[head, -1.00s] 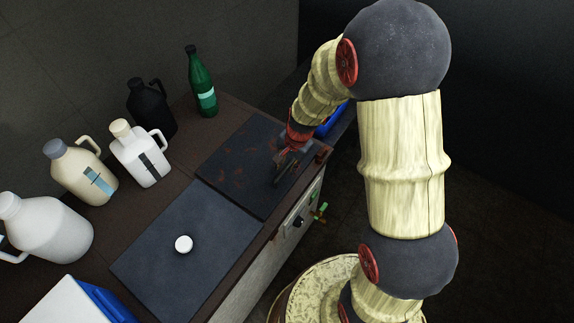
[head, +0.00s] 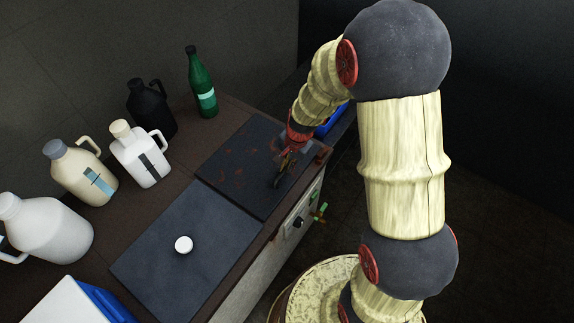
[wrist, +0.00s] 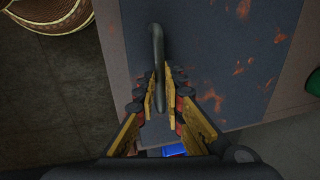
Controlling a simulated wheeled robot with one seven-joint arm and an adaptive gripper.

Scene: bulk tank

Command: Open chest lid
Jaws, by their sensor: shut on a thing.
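The chest lid (head: 238,160) is a dark slate panel with rusty red marks, lying flat in the far part of the counter in the head view. It fills much of the wrist view (wrist: 225,55). Its dark curved bar handle (wrist: 157,45) stands near the lid's edge; in the head view the handle (head: 277,182) is small and partly hidden by my gripper. My gripper (wrist: 161,95) is shut on the handle, with a yellow finger on each side of the bar. In the head view my gripper (head: 284,168) is over the lid's right side.
Several jugs and a green bottle (head: 202,85) stand along the back. A white-and-blue box (head: 65,303) sits at lower left.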

